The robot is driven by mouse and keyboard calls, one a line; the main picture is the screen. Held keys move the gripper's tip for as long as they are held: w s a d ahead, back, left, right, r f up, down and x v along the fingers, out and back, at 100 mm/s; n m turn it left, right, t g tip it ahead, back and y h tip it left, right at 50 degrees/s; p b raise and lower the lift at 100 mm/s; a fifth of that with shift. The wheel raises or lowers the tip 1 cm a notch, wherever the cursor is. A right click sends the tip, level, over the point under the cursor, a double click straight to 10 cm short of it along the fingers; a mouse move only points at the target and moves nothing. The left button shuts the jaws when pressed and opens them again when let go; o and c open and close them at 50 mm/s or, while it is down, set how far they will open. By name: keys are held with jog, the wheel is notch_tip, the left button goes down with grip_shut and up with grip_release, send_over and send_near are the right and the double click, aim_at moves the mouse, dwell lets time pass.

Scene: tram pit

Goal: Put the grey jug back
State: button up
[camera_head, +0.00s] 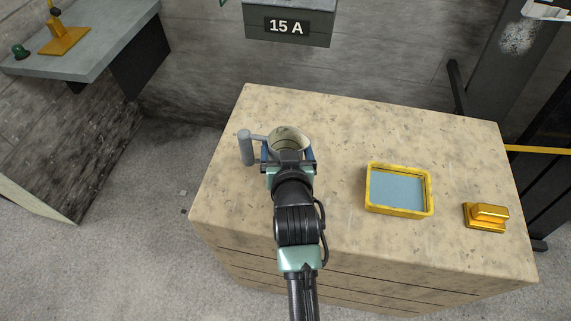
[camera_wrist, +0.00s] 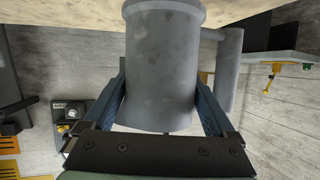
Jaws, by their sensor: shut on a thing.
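The grey jug (camera_head: 288,139) is at the back left of the speckled beige worktop, its open top facing up and its handle (camera_head: 246,147) to the left. In the wrist view the jug (camera_wrist: 162,70) fills the middle, with its handle (camera_wrist: 229,70) on the right. My gripper (camera_head: 288,156) is shut on the jug's body, one blue finger on each side, as the wrist view (camera_wrist: 163,100) also shows. My arm hides the jug's near side and its base in the head view, so I cannot tell whether it touches the worktop.
On the worktop (camera_head: 340,120) stand a yellow-rimmed tray (camera_head: 399,212) with a blue-grey inside and a golden block (camera_head: 485,216) at the right. A sign marked 15 A (camera_head: 287,27) is on the wall behind. A grey shelf (camera_head: 85,45) at upper left holds a yellow stand (camera_head: 65,40) and a green object (camera_head: 20,51).

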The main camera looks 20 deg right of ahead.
jog(key=shift+f, duration=2.65)
jog(key=shift+f, duration=0.1)
jog(key=shift+f, duration=0.15)
jog(key=o, duration=1.2)
jog(key=shift+s, duration=0.1)
jog(key=v, duration=0.6)
jog(key=b+v, duration=0.1)
jog(key=v, duration=0.5)
jog(key=shift+s+a, duration=0.25)
jog(key=shift+s, duration=0.15)
